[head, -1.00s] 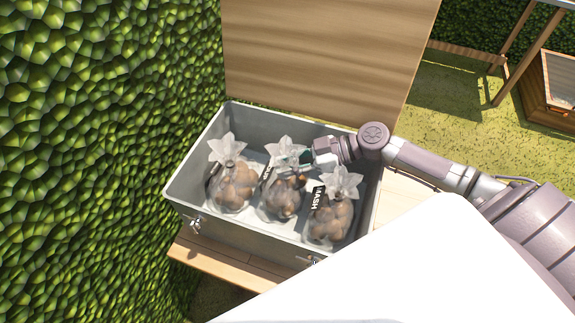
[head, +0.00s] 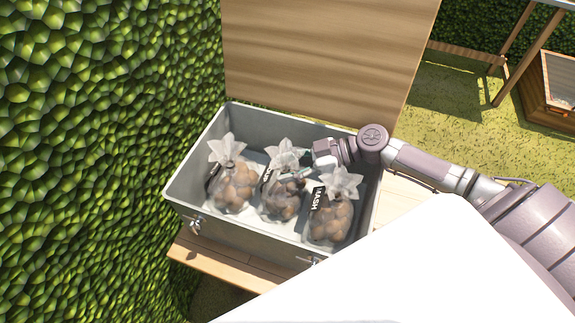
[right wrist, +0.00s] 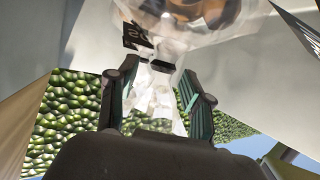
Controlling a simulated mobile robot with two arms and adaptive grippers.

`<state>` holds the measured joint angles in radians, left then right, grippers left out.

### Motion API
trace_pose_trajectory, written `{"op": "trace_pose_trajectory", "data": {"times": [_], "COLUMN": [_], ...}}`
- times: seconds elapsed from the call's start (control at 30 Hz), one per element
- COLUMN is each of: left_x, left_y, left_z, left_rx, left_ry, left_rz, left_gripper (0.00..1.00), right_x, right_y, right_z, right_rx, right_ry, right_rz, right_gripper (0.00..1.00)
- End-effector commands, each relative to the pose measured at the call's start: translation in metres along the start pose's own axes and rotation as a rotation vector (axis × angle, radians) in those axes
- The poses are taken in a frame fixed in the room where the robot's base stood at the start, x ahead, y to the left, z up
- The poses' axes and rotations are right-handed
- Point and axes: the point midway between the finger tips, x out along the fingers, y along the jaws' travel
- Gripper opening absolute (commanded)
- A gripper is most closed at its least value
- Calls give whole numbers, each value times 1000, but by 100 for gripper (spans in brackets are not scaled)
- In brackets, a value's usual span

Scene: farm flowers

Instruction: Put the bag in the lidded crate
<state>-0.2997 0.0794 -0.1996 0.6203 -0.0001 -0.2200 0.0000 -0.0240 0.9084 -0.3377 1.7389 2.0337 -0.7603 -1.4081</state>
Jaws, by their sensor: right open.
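A grey crate (head: 205,222) stands open with its wooden lid (head: 325,60) raised at the back. Three clear bags of brown round things sit inside it: a left bag (head: 235,187), a middle bag (head: 283,200) and a right bag (head: 330,218). My right gripper (head: 296,157) is inside the crate at the neck of the middle bag. In the right wrist view its open fingers (right wrist: 165,95) stand on either side of a bag's clear gathered top (right wrist: 150,100). My left gripper is not in view.
The crate rests on a wooden bench (head: 225,262). A leafy green hedge (head: 90,150) stands close on the left. Grass (head: 455,105) and a wooden planter (head: 550,90) lie at the back right. A white surface (head: 420,270) covers the lower right.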

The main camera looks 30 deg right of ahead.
Motion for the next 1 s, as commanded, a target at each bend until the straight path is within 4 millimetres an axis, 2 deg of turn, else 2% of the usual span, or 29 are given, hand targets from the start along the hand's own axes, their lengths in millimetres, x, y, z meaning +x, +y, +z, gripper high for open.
{"op": "trace_pose_trajectory", "data": {"times": [0.3,0.5,1.0], "left_x": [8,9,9], "left_y": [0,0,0], "left_z": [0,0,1], "left_rx": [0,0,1], "left_ry": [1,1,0], "left_rz": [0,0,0], "left_gripper": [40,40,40], "right_x": [-49,-70,-75], "right_y": [0,0,0], "right_z": [2,0,-1], "right_rx": [1,1,-1], "right_ry": [-3,-1,0], "right_rz": [1,0,0], "right_gripper": [50,50,50]}}
